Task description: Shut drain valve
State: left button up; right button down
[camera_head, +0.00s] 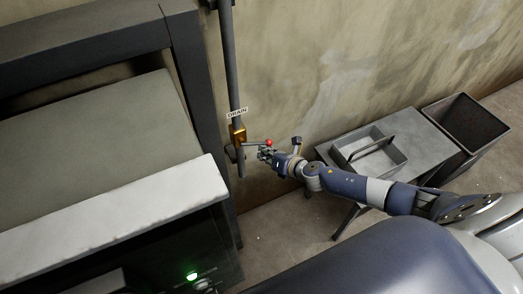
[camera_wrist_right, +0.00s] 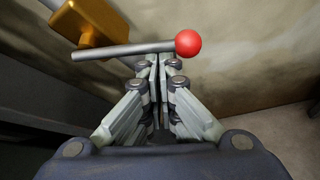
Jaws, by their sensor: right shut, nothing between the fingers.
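The drain valve has a brass body (camera_head: 238,134) on a vertical grey pipe (camera_head: 231,75), under a white "DRAIN" label (camera_head: 237,113). Its grey lever (camera_head: 253,144) sticks out sideways to the right, across the pipe, and ends in a red ball (camera_head: 268,142). In the right wrist view the brass body (camera_wrist_right: 90,22), lever (camera_wrist_right: 120,50) and red ball (camera_wrist_right: 188,43) show clearly. My right gripper (camera_head: 263,153) is shut and empty, its tips (camera_wrist_right: 158,60) just below the lever, left of the ball. I cannot tell whether they touch the lever. My left gripper is out of view.
A dark-framed machine with a pale ledge (camera_head: 120,210) and a green light (camera_head: 192,275) stands left of the pipe. A stained wall (camera_head: 350,60) is behind the valve. A metal table (camera_head: 405,125) with a handled tray (camera_head: 345,150) and a dark bin (camera_head: 470,120) stand right.

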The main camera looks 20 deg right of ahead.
aim_at(263, 143)
jog(key=shift+d+r+p, duration=0.35)
jog(key=shift+r+p, duration=0.2)
jog(key=shift+r, duration=0.2)
jog(key=shift+d+r+p, duration=0.35)
jog(key=shift+r+p, duration=0.2)
jog(key=shift+r, duration=0.15)
jog(key=shift+w+r, duration=0.15)
jog(key=shift+d+r, duration=0.1)
